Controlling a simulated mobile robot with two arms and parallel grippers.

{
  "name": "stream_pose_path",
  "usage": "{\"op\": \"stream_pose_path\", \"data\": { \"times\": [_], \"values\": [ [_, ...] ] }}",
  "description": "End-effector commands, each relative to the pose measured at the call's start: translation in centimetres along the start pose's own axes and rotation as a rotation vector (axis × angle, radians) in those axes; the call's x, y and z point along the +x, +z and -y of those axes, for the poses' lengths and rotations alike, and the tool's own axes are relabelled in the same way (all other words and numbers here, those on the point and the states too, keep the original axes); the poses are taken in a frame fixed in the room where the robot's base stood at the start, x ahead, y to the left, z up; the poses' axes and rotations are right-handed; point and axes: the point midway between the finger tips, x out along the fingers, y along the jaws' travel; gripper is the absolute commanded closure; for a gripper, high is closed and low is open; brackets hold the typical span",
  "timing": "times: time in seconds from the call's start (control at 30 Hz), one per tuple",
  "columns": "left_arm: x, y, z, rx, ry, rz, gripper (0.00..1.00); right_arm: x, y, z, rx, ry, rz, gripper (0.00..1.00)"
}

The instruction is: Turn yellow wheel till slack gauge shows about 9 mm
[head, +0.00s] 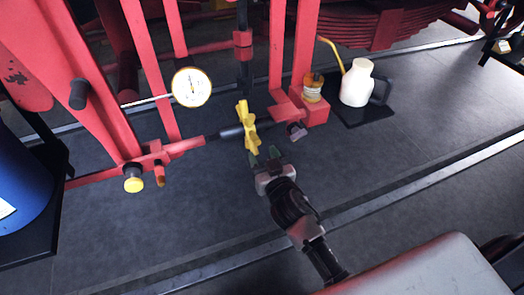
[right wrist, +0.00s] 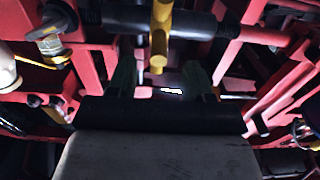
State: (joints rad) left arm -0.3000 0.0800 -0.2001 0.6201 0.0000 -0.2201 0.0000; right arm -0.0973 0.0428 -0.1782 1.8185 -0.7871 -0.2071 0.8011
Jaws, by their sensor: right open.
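The yellow wheel (head: 246,126) sits on a dark cylinder of the red rod linkage, in the middle of the head view. One yellow spoke (right wrist: 159,40) hangs down in the right wrist view. The round white slack gauge (head: 191,87) is left of and above the wheel; its reading is too small to tell. My right gripper (head: 265,156) is open just below the wheel. In the right wrist view its two dark green fingers (right wrist: 162,84) stand apart, with the spoke's lower end between and beyond them. I cannot tell whether they touch it. My left gripper is not in view.
A white oil can (head: 357,82) with a yellow spout stands on a black tray (head: 366,113) at the right. Red frame bars (head: 140,60) surround the wheel. A blue drum (head: 22,190) is at far left. The grey floor (head: 190,210) in front is clear.

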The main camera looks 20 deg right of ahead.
Motion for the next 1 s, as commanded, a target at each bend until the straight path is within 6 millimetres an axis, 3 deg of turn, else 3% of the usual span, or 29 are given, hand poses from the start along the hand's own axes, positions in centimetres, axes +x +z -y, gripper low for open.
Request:
{"op": "stream_pose_path", "data": {
  "times": [0.03, 0.1, 0.7, 1.0],
  "values": [
    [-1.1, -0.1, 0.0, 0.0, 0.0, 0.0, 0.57, -0.2, -0.9, 0.0, 0.001, 0.001, 0.002, 0.49],
    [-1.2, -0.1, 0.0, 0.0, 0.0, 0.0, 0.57, -0.1, -0.9, -0.1, 0.0, 0.002, 0.002, 0.49],
    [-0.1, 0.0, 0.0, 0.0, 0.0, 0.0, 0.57, 5.4, -0.7, 0.0, 0.0, 0.0, 0.0, 0.49],
    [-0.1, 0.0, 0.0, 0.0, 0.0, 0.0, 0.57, 5.7, -0.7, 0.0, 0.0, 0.001, 0.001, 0.49]
  ]
}}
